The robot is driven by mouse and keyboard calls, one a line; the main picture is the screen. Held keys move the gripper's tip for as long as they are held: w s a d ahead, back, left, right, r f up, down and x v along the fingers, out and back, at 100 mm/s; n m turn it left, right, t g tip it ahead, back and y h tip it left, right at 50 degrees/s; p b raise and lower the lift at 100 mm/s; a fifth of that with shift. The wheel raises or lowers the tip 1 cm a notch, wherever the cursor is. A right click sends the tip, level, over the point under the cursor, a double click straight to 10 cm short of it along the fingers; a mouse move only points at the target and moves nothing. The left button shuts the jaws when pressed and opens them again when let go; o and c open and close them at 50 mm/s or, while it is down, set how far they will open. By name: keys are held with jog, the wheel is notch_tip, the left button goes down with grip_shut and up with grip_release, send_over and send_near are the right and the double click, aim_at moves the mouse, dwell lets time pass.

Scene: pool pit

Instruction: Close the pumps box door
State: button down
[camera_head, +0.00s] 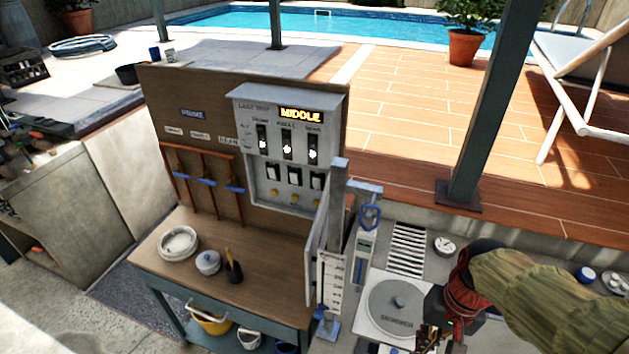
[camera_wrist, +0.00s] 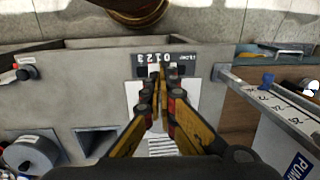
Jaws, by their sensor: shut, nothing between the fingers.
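The pumps box (camera_head: 288,150) is a grey box with switches and a lit MIDDLE sign, fixed to a brown board. Its front is uncovered. The door (camera_head: 317,240) looks like the thin grey panel standing out from the box's lower right side, seen nearly edge-on, so it stands open. In the wrist view a grey panel with a blue label starting "PUM" (camera_wrist: 292,150) is at the lower right, cut by the frame. My gripper (camera_wrist: 158,75) is shut and empty, left of that panel and apart from it. In the head view it is at the lower right, partly cut off.
A grey post (camera_head: 338,190) with a scale plate (camera_head: 331,275) stands close to the door. The wooden bench (camera_head: 205,270) under the board holds a bowl (camera_head: 178,243) and a small pot (camera_head: 208,262).

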jog(key=s+a+r+n+t+h+b, duration=0.1)
jog(key=a+r+n+t+b, duration=0.2)
jog(key=r, duration=0.6)
jog(key=t+b, duration=0.1)
jog(key=t, duration=0.1)
jog(key=shift+s+a+n+t, duration=0.2)
jog(key=shift+n+t, duration=0.1)
jog(key=shift+d+f, duration=0.1)
